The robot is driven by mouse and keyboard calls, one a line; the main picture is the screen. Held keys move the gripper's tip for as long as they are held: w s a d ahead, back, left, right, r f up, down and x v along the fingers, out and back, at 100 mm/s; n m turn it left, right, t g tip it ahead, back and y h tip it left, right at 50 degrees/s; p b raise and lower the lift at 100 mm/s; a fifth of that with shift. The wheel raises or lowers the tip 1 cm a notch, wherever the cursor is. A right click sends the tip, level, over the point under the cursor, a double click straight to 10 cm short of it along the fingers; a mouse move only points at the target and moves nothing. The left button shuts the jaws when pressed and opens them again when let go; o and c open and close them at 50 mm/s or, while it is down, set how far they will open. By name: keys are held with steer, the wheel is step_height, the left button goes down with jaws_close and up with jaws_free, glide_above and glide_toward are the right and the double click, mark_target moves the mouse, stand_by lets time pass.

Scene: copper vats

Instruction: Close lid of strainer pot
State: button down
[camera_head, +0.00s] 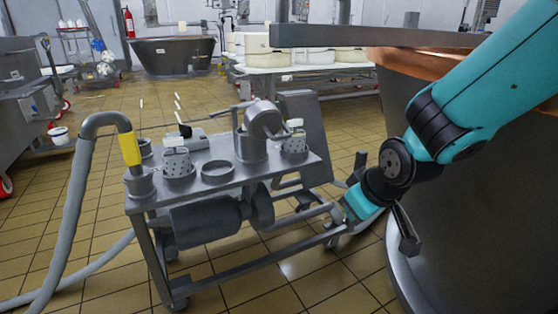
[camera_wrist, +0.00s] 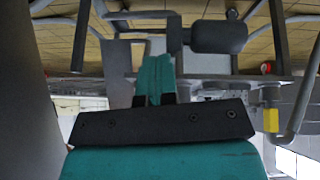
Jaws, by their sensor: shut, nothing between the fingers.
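A grey metal pot (camera_head: 252,143) stands upright on the wheeled cart. A round, tilted lid-like part (camera_head: 267,121) sits at its top and looks raised; I take this to be the strainer pot, though its hinge is not clear. My gripper shows in the wrist view (camera_wrist: 158,65), its teal fingers together and empty. In the head view the end of my arm is low at the cart's right end, beside the big vat, apart from the pot; the fingertips there cannot be made out clearly.
The cart top (camera_head: 235,182) also carries perforated cups (camera_head: 178,164) and an open ring (camera_head: 217,171). A motor (camera_head: 205,220) hangs below, also in the wrist view (camera_wrist: 218,37). A hose with a yellow sleeve (camera_head: 130,149) rises left. The copper-rimmed vat (camera_head: 470,200) crowds the right.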

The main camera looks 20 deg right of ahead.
steer(key=w+a+f+n+t, duration=0.1)
steer(key=w+f+n+t, duration=0.1)
steer(key=w+n+t, duration=0.5)
steer(key=n+t+y, duration=0.4)
steer(key=n+t, duration=0.4)
steer(key=n, duration=0.1)
glide_toward(274, 116)
steer(key=p+x, duration=0.2)
steer(key=x, duration=0.4)
steer(key=shift+w+r, duration=0.15)
steer(key=shift+w+a+p, duration=0.1)
steer(key=shift+w+p, duration=0.55)
steer(key=shift+p, duration=0.2)
